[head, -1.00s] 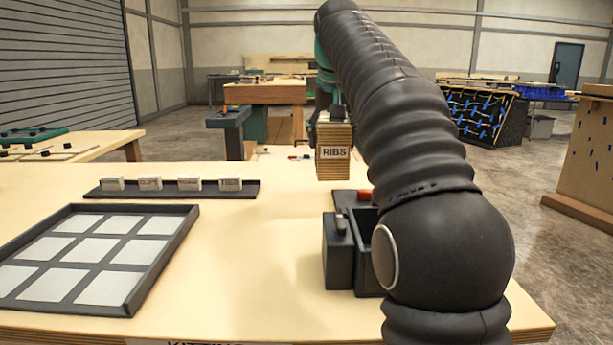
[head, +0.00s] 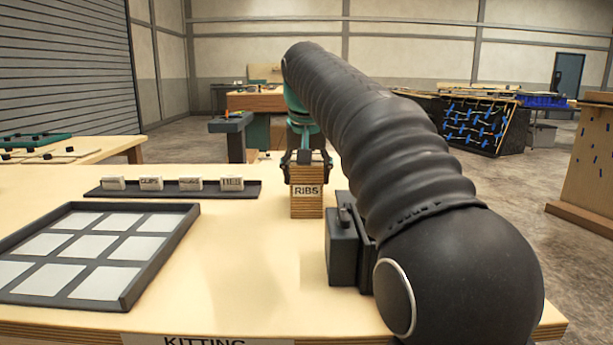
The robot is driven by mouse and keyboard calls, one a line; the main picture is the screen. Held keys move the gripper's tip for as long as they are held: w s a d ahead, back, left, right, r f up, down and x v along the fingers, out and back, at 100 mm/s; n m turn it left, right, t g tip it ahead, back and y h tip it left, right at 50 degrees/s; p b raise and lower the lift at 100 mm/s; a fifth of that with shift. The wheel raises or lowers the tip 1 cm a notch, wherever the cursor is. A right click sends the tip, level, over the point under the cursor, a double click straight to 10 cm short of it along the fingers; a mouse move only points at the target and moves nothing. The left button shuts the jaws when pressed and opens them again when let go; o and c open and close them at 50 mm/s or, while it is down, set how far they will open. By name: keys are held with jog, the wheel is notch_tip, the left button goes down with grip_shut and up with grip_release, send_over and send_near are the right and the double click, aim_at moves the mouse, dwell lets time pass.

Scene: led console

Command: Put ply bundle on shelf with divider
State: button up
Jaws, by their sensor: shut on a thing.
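The ply bundle (head: 306,204) is a light-brown layered block with a white label reading RIBS. It is upright, just right of the row of small labelled blocks in the head view. My gripper (head: 305,160) is at its top, shut on it from above. The bundle hangs over or rests on the pale table; I cannot tell whether its underside touches. I cannot make out a shelf with a divider for certain in this view.
A dark tray with several pale squares (head: 186,236) lies at the left of the table (head: 235,290). A dark rack (head: 112,191) holds several small labelled blocks behind it. A dark box (head: 342,252) stands right of the bundle, partly behind my arm. The table's middle is clear.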

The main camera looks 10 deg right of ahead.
jog(key=o, duration=1.8)
jog(key=shift+c, duration=0.2)
